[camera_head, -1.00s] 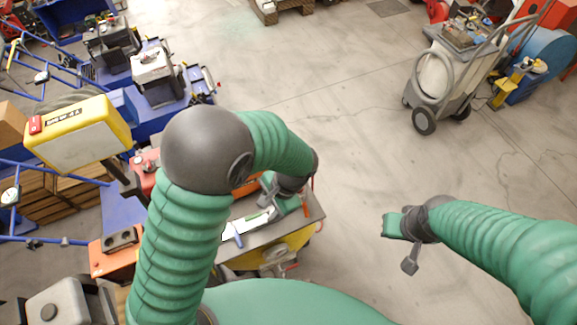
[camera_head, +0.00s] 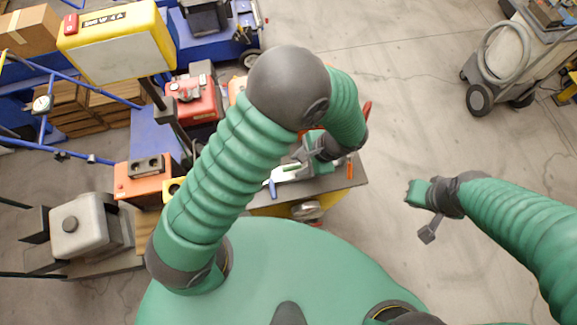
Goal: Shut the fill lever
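My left gripper (camera_head: 300,160) hangs over a dark-topped cart with a yellow body (camera_head: 265,206), in front of the robot's middle. Its wrist hides part of the cart top. A white and green piece with a blue tip lies by its fingers; I cannot tell whether they touch it. A round pale fitting (camera_head: 307,210) with a small red handle (camera_head: 318,224) shows on the cart's front. I cannot pick out the fill lever with certainty. My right gripper (camera_head: 428,212) is to the right of the cart, over bare floor, with nothing seen in it.
A yellow display box (camera_head: 115,42) on a post stands upper left. An orange unit (camera_head: 146,183) and a grey engine (camera_head: 80,225) stand at left. A wheeled hose cart (camera_head: 515,60) is upper right. Floor between is clear.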

